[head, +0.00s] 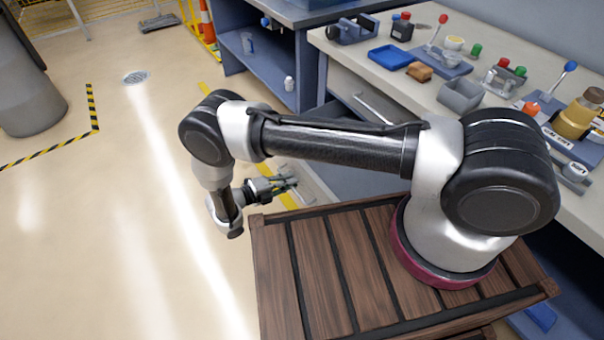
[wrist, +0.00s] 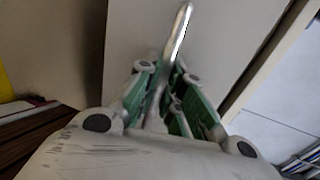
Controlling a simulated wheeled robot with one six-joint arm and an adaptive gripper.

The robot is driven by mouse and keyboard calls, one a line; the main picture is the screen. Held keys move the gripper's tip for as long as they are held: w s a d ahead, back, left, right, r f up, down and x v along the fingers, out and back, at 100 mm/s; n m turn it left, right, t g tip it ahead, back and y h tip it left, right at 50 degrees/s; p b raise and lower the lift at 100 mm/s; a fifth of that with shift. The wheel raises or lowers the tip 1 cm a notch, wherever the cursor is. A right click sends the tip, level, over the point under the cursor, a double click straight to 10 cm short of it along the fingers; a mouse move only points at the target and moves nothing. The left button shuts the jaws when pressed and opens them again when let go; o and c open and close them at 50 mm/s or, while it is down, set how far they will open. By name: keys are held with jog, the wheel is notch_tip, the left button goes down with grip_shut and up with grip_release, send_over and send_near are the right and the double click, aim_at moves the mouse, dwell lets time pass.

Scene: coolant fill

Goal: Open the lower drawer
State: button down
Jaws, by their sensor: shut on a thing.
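My gripper (head: 284,184) is low beside the workbench in the head view, at the front of a pale lower drawer (head: 316,188) that is mostly hidden behind my arm. In the wrist view its green-padded fingers (wrist: 168,88) are closed around a shiny metal bar handle (wrist: 180,35). The handle stands in front of a plain pale drawer front (wrist: 225,35). An edge of that front runs diagonally at the right, with a lighter grey area beyond it. How far the drawer stands out cannot be told clearly.
An upper drawer handle (head: 378,108) shows under the bench top (head: 425,95), which holds trays, bottles and fittings. A blue shelf unit (head: 268,65) stands behind. My wooden-slatted base is close to the bench. Open floor (head: 110,215) lies to the left.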

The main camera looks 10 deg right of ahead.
jog(key=shift+s+a, duration=0.3)
jog(key=shift+a, duration=0.4)
jog(key=c, duration=1.5)
grip_release()
jog(key=v, duration=1.2)
jog(key=shift+f, duration=0.1)
